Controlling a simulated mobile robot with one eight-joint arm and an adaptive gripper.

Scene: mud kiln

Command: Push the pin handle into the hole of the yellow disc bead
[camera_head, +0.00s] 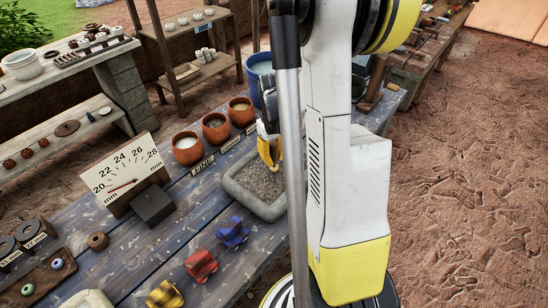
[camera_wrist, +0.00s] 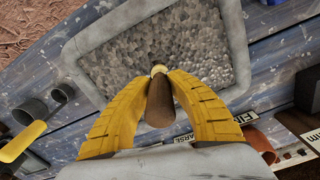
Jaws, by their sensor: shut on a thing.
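My gripper (camera_wrist: 159,80) has yellow ribbed fingers, closed around a brown tapered piece (camera_wrist: 160,108) that looks like the pin handle. A small pale yellow round bit (camera_wrist: 158,69) shows at its far end between the fingertips; I cannot tell whether it is part of the handle or a bead. My gripper is over a grey stone tray of grit (camera_wrist: 238,62), also in the head view (camera_head: 238,197). In the head view my gripper (camera_head: 268,165) is partly hidden by my arm. I cannot clearly make out the yellow disc bead or its hole.
On the blue plank table (camera_head: 130,250) stand several terracotta pots (camera_head: 187,155) behind the tray and a dial gauge (camera_head: 125,177). Blue (camera_head: 232,233), red (camera_head: 200,266) and yellow (camera_head: 165,295) pieces lie in front. A board with two round beads (camera_head: 57,263) is at left.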

